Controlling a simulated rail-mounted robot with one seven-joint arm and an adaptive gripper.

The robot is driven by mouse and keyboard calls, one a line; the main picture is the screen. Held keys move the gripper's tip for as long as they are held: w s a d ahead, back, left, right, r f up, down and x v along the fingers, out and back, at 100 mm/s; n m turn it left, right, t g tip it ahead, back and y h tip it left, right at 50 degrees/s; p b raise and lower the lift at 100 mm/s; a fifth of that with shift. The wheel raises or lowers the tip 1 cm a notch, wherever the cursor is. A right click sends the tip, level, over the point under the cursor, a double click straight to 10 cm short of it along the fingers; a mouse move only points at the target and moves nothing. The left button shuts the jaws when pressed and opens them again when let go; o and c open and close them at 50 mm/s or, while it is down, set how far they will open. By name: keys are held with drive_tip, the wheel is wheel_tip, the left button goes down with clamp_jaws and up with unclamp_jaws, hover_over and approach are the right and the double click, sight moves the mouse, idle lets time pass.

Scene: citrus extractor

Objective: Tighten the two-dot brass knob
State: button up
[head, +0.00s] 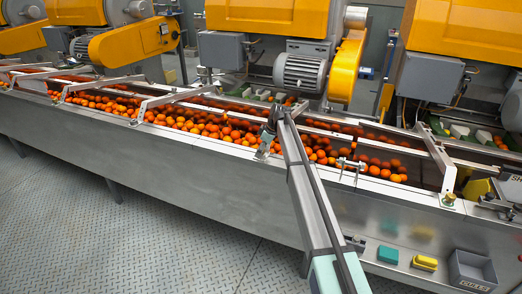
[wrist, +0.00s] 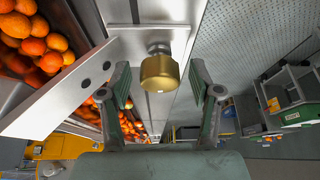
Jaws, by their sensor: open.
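The brass knob (wrist: 160,72) shows in the wrist view, on a short threaded stem at the edge of a metal bracket (wrist: 135,42). The bracket's slanted bar has two dark dots. My gripper (wrist: 160,78) is open, with one finger on each side of the knob in the picture and a visible gap on both sides. I cannot tell whether the fingertips are level with the knob in depth. In the head view my gripper (head: 266,146) is at the front rail of the fruit trough, and the knob there is hidden or too small to make out.
Oranges (head: 215,122) fill the trough behind the rail. Another brass knob (head: 448,199) is on a bracket at the right. A teal block (head: 388,254), a yellow block (head: 425,263) and a grey bin (head: 473,271) are at the front right. The floor at front left is clear.

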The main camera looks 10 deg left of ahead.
drive_tip(key=c, duration=1.2)
drive_tip(key=shift+o, duration=0.2)
drive_tip(key=m+t+b, duration=0.1)
drive_tip(key=m+b, duration=0.1)
drive_tip(key=m, duration=0.1)
drive_tip(key=shift+s+f, duration=0.1)
drive_tip(key=shift+f, duration=0.05)
drive_tip(key=m+t+h+b, duration=0.1)
drive_tip(key=m, duration=0.2)
drive_tip(key=m+t+h, duration=0.1)
drive_tip(key=m, duration=0.2)
drive_tip(key=shift+b, duration=0.4)
drive_tip(key=m+h, duration=0.1)
drive_tip(key=m, duration=0.1)
drive_tip(key=m+h+b, duration=0.1)
drive_tip(key=m, duration=0.2)
drive_tip(key=shift+t, duration=0.3)
drive_tip(key=m, duration=0.2)
drive_tip(key=m+h, duration=0.1)
drive_tip(key=m, duration=0.1)
drive_tip(key=shift+w+r+h+b, duration=0.2)
drive_tip(key=shift+h+b, duration=0.1)
drive_tip(key=shift+b, duration=0.05)
drive_tip(key=shift+m, duration=0.4)
